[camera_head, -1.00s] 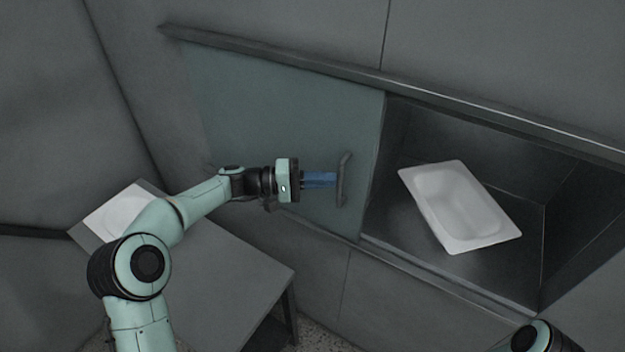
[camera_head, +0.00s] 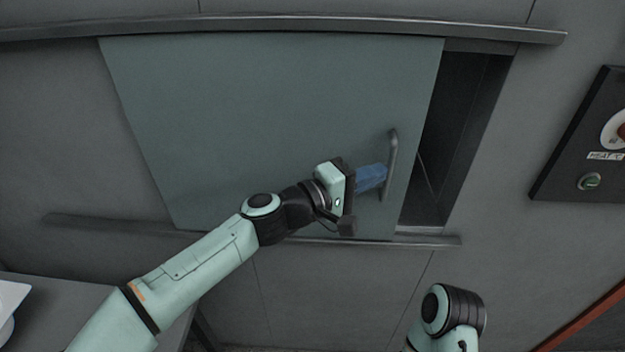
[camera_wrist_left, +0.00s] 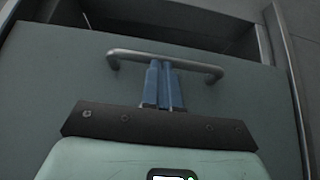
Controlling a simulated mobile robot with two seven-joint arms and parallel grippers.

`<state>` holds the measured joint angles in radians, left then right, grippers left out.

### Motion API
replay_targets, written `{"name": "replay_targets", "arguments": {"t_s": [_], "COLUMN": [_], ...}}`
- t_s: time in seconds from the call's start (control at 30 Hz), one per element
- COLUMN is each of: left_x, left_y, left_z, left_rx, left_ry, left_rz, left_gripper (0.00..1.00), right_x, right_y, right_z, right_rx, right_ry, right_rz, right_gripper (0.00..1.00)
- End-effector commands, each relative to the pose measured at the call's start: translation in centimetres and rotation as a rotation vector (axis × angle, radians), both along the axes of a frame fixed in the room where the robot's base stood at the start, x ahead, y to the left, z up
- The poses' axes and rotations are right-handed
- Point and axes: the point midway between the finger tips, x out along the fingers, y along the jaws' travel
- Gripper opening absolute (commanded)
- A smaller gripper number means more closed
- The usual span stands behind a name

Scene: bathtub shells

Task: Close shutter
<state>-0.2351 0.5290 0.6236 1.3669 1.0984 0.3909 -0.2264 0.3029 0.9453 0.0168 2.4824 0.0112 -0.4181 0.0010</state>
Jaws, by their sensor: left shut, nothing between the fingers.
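The shutter (camera_head: 270,110) is a grey-green sliding panel on rails, covering most of the opening (camera_head: 450,140); a dark gap shows to its right. Its bar handle (camera_head: 391,165) is upright near the panel's right edge. My left gripper (camera_head: 384,176) is at the handle, its blue fingers pointing right. In the left wrist view the shut fingers (camera_wrist_left: 162,68) reach the inner side of the handle (camera_wrist_left: 165,60), seemingly touching it, with nothing between them. My right arm shows in part at the bottom; its gripper is out of view.
The upper rail (camera_head: 300,24) and lower rail (camera_head: 350,241) run along the wall. A dark control panel (camera_head: 585,140) with a knob and a green button is on the wall at right. A grey table (camera_head: 75,310) with part of a white shell stands at lower left.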

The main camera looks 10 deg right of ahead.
Motion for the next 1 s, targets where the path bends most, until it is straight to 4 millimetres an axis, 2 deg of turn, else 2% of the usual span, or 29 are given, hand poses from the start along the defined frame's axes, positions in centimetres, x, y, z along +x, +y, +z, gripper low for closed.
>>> {"name": "replay_targets", "arguments": {"t_s": [0.03,0.2,0.4,0.5,0.7,1.0], "left_x": [-0.5,-1.9,-3.1,-3.5,-3.9,-4.2], "left_y": [-1.9,-7.0,-11.4,-12.9,-14.5,-15.0], "left_z": [-0.1,0.0,0.0,0.0,0.0,0.1], "left_rx": [-0.002,0.0,0.001,0.002,0.002,0.0], "left_ry": [0.003,0.003,0.003,0.001,0.0,0.0], "left_rz": [-0.003,0.002,0.006,0.008,0.011,0.005], "left_gripper": [0.0,0.0,0.0,0.0,0.0,0.0], "right_x": [0.0,0.0,-0.2,-0.3,-0.4,-0.4], "right_y": [0.0,0.0,0.0,0.0,0.0,0.0], "right_z": [-0.1,0.2,0.7,0.8,1.0,1.0], "right_rx": [0.001,0.001,0.002,0.002,0.003,0.003], "right_ry": [-0.001,-0.002,0.007,0.01,0.015,0.016], "right_rz": [0.0,0.001,0.002,0.002,0.004,0.004], "right_gripper": [0.33,0.33,0.33,0.33,0.33,0.33]}}
